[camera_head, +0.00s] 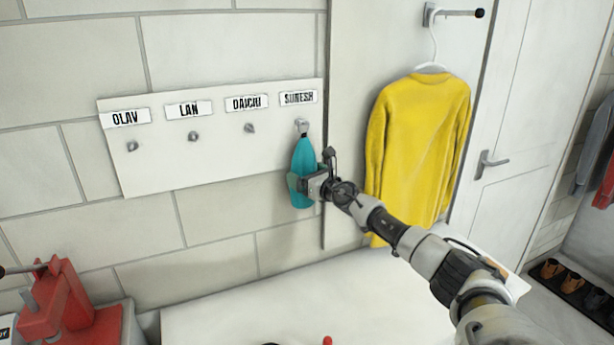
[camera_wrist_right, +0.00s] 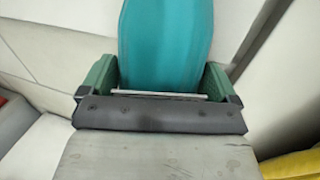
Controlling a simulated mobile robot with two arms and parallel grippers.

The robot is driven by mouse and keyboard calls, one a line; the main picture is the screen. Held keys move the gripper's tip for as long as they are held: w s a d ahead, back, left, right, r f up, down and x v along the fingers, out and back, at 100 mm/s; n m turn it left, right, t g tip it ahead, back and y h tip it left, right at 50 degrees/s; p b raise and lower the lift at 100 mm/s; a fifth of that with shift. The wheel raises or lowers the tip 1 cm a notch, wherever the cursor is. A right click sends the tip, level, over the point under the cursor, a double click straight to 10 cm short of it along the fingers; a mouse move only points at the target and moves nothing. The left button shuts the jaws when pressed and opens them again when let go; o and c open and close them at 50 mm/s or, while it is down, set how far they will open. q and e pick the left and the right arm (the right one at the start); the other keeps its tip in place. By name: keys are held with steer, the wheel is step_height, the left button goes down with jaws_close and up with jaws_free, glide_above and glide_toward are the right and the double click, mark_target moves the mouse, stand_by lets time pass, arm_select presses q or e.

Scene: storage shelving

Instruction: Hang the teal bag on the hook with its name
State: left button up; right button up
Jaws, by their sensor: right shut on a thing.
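The teal bag (camera_head: 304,160) hangs upright at the right end of the white hook board (camera_head: 220,165), its top just at the hook (camera_head: 301,125) under the label SURESH (camera_head: 298,97). Whether its loop is over that hook is too small to tell. My right gripper (camera_head: 303,188) is shut on the lower part of the bag. The right wrist view shows the bag (camera_wrist_right: 168,45) between the two green fingers; any name on the bag is not visible. My left gripper is not in view.
Hooks under OLAV (camera_head: 132,146), LAN (camera_head: 194,136) and DAICHI (camera_head: 249,128) are bare. A yellow sweater (camera_head: 420,140) hangs right of my gripper, close to my arm. A white surface (camera_head: 240,295) lies below, and a red object (camera_head: 62,305) stands lower left.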

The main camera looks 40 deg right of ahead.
steer(key=shift+r, duration=0.1)
steer(key=o, duration=0.9)
steer(key=shift+s+a+b, duration=0.15)
steer(key=shift+s+b, duration=0.05)
steer(key=shift+s, duration=2.5)
steer(key=shift+s+a+b, duration=0.15)
steer(key=shift+s, duration=2.55)
